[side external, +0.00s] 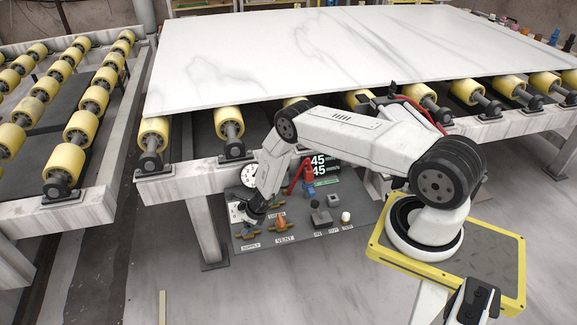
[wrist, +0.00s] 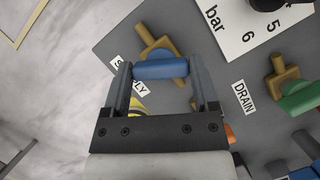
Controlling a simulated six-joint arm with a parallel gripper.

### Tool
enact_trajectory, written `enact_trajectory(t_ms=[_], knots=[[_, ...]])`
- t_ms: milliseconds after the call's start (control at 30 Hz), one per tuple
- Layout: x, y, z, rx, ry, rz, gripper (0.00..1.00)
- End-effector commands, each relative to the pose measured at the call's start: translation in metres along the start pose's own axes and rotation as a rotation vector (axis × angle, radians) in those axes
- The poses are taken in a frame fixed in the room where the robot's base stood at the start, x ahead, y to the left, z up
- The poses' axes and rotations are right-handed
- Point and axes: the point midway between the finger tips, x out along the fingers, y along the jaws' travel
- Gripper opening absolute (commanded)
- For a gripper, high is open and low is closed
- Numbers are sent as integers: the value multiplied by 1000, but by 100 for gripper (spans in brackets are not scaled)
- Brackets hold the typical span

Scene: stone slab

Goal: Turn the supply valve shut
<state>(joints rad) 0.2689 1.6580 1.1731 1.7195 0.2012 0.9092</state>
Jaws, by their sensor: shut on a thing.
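The supply valve has a blue handle (wrist: 160,69) on a brass body (wrist: 152,40), beside a partly hidden SUPPLY label (wrist: 128,77) in the wrist view. My gripper (wrist: 161,72) is shut on the blue handle, one finger at each end of it. The handle lies obliquely across the brass body; part of the body is hidden under handle and gripper. In the side view my gripper (side external: 254,218) reaches down to the panel's near left, above the SUPPLY label (side external: 250,246), and mostly hides the valve.
A green-handled DRAIN valve (wrist: 302,97) and a gauge plate (wrist: 240,32) are close right of my gripper. A white slab (side external: 350,50) on rollers overhangs behind.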

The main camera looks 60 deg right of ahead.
Motion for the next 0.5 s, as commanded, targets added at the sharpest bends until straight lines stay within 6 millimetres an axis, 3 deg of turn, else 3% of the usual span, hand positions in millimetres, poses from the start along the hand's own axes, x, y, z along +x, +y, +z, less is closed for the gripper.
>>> enact_trajectory(t_ms=[500], knots=[[0,0,0,-105,0,45,18]])
